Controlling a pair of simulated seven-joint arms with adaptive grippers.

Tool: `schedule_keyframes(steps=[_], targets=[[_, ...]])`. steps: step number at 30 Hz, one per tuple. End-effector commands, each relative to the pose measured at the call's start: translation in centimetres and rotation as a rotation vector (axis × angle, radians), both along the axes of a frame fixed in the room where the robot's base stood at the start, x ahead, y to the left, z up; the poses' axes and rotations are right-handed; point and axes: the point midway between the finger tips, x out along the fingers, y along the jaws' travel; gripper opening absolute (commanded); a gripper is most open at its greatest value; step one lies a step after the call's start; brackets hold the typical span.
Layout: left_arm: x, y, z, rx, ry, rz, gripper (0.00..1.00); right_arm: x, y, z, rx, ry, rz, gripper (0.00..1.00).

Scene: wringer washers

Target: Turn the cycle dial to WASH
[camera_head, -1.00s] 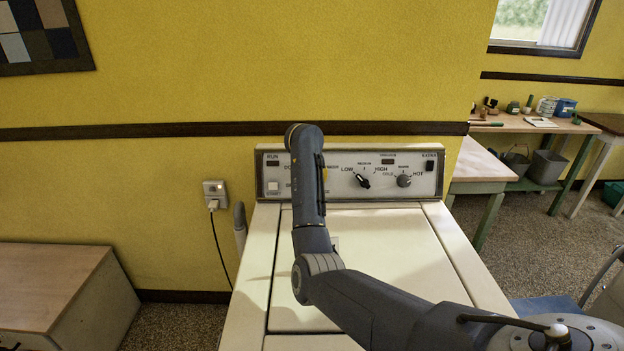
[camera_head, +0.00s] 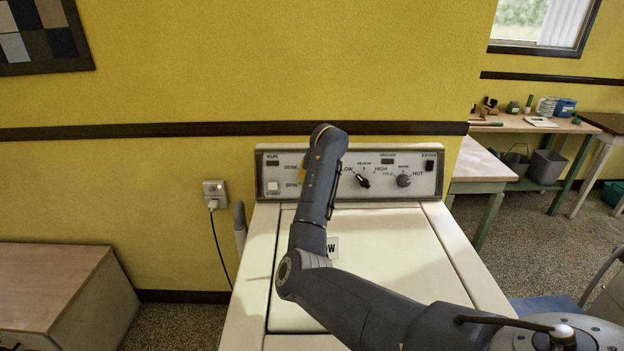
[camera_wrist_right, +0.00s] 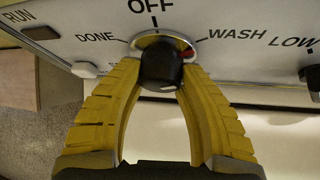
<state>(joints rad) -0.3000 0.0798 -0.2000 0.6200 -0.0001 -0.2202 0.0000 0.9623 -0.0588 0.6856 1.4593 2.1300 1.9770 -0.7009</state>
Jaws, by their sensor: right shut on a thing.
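The cycle dial (camera_wrist_right: 162,62) has a dark round knob on a silver skirt with a red mark on its right side. The labels DONE, OFF and WASH stand around it in the right wrist view; the red mark is on the WASH side, close to that label's tick. The yellow fingers of my right gripper (camera_wrist_right: 160,75) are shut on the knob from both sides. In the head view my right arm hides the dial and gripper in front of the washer's control panel (camera_head: 410,190). My left gripper is in neither view.
The LOW–HIGH knob (camera_head: 362,181) is just right of my arm, with its edge at the right of the wrist view (camera_wrist_right: 313,78). The COLD–HOT knob (camera_head: 404,181) is farther right. A white START button (camera_head: 273,186) is at the panel's left. The white lid (camera_head: 400,255) lies below.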

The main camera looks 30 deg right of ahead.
Motion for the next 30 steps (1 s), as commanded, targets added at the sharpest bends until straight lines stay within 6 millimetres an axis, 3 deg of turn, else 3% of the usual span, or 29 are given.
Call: schedule_keyframes(steps=[11, 12, 18, 30], targets=[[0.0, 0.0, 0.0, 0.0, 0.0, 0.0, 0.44, 0.0, 0.1, -0.3, 0.005, 0.003, 0.001, 0.09], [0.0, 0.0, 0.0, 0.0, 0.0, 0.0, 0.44, 0.0, 0.1, -0.3, 0.006, 0.003, 0.001, 0.43], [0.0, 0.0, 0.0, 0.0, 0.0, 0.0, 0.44, 0.0, 0.1, -0.2, 0.004, 0.001, 0.0, 0.65], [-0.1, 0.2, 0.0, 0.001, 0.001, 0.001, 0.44, -0.5, 0.1, 0.8, 0.002, -0.001, -0.001, 0.65]])
